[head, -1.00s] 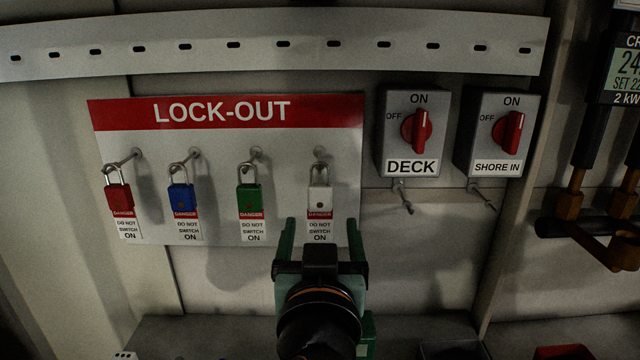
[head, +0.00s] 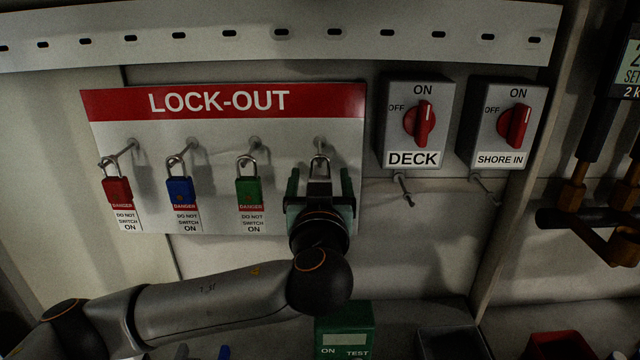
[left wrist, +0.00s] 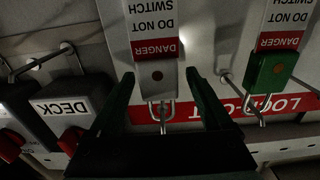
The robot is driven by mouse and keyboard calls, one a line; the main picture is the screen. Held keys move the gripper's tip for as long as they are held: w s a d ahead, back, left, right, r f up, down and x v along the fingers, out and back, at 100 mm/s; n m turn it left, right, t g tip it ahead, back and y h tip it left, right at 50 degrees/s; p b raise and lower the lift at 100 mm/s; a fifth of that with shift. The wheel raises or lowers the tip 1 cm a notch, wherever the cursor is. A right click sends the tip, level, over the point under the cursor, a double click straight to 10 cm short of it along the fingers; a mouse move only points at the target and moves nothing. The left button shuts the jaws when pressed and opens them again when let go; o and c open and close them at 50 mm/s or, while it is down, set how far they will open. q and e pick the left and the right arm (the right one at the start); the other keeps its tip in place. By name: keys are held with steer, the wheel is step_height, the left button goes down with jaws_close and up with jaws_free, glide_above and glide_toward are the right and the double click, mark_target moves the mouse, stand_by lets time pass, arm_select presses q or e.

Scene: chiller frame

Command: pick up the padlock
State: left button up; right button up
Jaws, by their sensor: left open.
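A white padlock (head: 319,163) hangs by its shackle from the last peg on the right of the lock-out board. Its body is mostly hidden in the head view by my left gripper (head: 319,182). In the left wrist view the white padlock (left wrist: 158,78) shows upside down, with a red DANGER tag. The open left fingers (left wrist: 158,84) stand on either side of it, with a gap on both sides. Red (head: 117,190), blue (head: 180,191) and green (head: 249,192) padlocks hang to the left. My right gripper is out of view.
The lock-out board (head: 215,102) is on the wall. The DECK switch (head: 418,120) and SHORE IN switch (head: 508,122) sit to its right, with hooks below. A green test box (head: 345,325) and a red bin (head: 556,345) stand below.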

arm_select(q)
steer(key=shift+w, duration=1.1)
jaws_close()
